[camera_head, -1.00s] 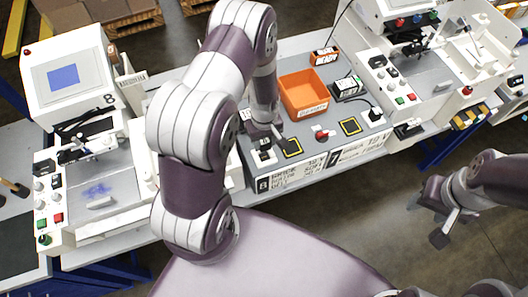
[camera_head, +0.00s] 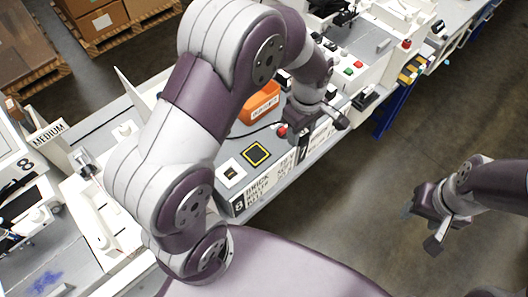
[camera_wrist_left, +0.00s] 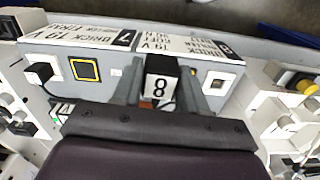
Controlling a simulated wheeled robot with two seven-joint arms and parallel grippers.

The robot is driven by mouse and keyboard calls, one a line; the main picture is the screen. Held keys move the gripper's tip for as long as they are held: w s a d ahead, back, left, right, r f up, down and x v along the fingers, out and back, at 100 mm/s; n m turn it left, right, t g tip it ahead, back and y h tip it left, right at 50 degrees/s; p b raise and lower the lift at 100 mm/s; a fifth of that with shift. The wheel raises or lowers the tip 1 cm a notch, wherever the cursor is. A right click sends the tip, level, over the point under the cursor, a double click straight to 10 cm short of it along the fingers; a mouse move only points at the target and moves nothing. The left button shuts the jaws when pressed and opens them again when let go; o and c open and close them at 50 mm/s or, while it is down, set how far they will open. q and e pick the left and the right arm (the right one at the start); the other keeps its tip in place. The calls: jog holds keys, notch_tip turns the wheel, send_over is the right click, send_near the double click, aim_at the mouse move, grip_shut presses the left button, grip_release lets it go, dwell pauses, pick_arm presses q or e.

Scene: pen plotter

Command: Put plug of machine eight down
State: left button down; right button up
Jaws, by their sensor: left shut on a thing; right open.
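The plug of machine eight is a black block with a white "8" label (camera_wrist_left: 158,86). My left gripper (camera_wrist_left: 160,82) is shut on it in the wrist view. In the head view my left gripper (camera_head: 318,126) is to the right of the socket marked 8, and I cannot make out the plug there. Socket eight (camera_head: 230,172) is a white square with a dark centre; it also shows in the wrist view (camera_wrist_left: 216,83). A yellow-framed black square (camera_head: 257,153) lies beside it, clear. My right gripper (camera_head: 422,228) is open and empty over the floor.
In the wrist view, machine seven's yellow-framed square (camera_wrist_left: 84,70) is clear, with a black plug (camera_wrist_left: 40,74) beside it. An orange bin (camera_head: 258,104) and a red button (camera_head: 282,131) are close to my left arm. Machine eight (camera_head: 20,180) is at the left.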

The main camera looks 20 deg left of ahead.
pick_arm(q)
jog(key=shift+s+a+n, duration=0.15)
jog(key=shift+s+n, duration=0.1)
jog(key=shift+n, duration=0.05)
jog(key=a+f+p, duration=0.1)
jog(key=a+f, duration=0.1)
jog(key=a, duration=0.1)
jog(key=s+a+f+p, duration=0.1)
jog(key=a+f, duration=0.1)
jog(key=a, duration=0.2)
jog(key=a+f+p, duration=0.1)
jog(key=a+f, duration=0.2)
jog(key=a, duration=0.1)
jog(key=shift+s+a+p, duration=0.1)
jog(key=shift+s+p, duration=0.1)
jog(key=shift+p, duration=0.1)
notch_tip(320, 180, down, 4)
jog(key=shift+r+p, duration=0.2)
jog(key=shift+p, duration=0.45)
jog(key=shift+f, duration=0.25)
jog(key=shift+f, duration=0.15)
jog(key=c, duration=0.9)
grip_release()
jog(key=o, duration=0.3)
